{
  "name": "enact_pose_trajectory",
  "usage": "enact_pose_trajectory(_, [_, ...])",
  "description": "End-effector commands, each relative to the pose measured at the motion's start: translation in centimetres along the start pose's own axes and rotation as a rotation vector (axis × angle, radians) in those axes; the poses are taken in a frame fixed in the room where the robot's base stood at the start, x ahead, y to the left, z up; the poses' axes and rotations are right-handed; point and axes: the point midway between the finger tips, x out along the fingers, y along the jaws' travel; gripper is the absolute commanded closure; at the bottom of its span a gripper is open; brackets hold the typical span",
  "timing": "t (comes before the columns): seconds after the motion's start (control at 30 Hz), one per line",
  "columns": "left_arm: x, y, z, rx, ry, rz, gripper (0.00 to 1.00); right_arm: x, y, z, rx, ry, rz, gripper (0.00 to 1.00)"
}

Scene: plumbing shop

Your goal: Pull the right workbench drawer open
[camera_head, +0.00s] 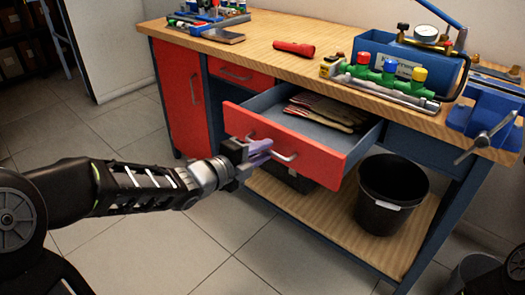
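The right workbench drawer (318,157) has a red front and grey-blue inside, and it stands well out from the bench. Brown-and-pale work gloves (322,112) lie in it. Its metal bar handle (287,156) is on the front; the handle's left part is hidden by my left gripper (259,149). The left gripper's fingers appear closed around that part of the handle, with the arm reaching in from the left. My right gripper is out of view.
The workbench top (280,35) carries a red flashlight (294,48), a green valve manifold (385,76), a blue box with a gauge and a blue vise (485,112). A black bucket (388,195) stands on the lower shelf. A smaller closed red drawer (238,74) is to the left. The floor in front is clear.

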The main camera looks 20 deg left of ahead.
Motion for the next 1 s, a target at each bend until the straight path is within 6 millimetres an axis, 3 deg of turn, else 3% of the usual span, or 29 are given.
enact_pose_trajectory(0.43, [-0.6, -0.1, 0.0, 0.000, -0.001, 0.000, 0.69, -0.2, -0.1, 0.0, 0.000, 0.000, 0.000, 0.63])
enact_pose_trajectory(0.8, [-6.2, -0.3, 0.1, 0.001, -0.003, -0.002, 0.69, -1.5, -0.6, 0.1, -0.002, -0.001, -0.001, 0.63])
enact_pose_trajectory(1.0, [-7.8, 0.0, 0.0, 0.000, 0.000, 0.000, 0.69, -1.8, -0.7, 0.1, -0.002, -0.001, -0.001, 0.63])
